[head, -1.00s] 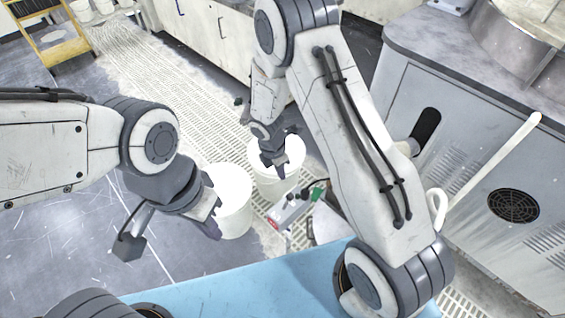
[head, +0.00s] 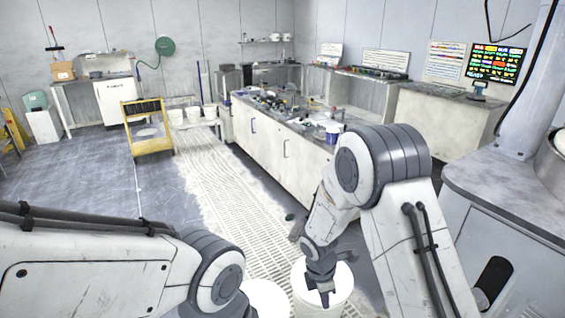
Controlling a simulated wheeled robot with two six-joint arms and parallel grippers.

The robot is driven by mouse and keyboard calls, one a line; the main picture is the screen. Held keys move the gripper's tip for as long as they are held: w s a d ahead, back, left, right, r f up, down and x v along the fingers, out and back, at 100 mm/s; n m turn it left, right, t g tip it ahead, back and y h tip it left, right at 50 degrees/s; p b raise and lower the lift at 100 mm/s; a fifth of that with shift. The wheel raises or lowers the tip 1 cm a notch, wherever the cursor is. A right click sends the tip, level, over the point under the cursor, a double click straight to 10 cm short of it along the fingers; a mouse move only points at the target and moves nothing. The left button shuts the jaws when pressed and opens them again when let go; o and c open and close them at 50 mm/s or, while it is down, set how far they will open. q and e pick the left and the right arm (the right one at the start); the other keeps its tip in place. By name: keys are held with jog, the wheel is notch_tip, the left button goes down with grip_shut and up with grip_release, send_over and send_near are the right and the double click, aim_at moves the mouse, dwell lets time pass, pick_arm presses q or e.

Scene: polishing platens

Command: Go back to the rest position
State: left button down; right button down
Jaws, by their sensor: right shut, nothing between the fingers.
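My right gripper (head: 325,296) points down at the lower middle of the head view. It is shut and empty, and in the picture it overlaps a white bucket on the floor. I cannot tell its height above the bucket. My right arm comes in from the lower right and bends at a large grey joint. My left arm comes in from the lower left. Its gripper is below the picture's edge and hidden.
A white bucket (head: 338,282) stands below my right gripper, with another white bucket (head: 264,300) left of it. A grey machine cabinet (head: 468,228) stands close on the right. A long counter (head: 268,142) with clutter runs behind. A yellow cart (head: 149,148) stands farther back. Open floor (head: 95,190) lies left.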

jog(key=s+a+r+m+y, duration=0.1)
jog(key=s+a+r+m, duration=0.25)
jog(key=s+r, duration=0.3)
jog(key=s+a+r+m, duration=0.3)
jog(key=s+r+m, duration=0.15)
jog(key=r, duration=0.35)
jog(key=s+r+m+y, duration=0.1)
jog(key=s+r+m, duration=0.1)
jog(key=s, duration=0.4)
jog(key=s+a+r+m, duration=0.1)
jog(key=s+r+m, duration=0.1)
jog(key=s, duration=0.5)
jog(key=shift+a+r+m+y, duration=0.2)
jog(key=shift+r+m+y, duration=0.15)
jog(key=shift+r, duration=0.2)
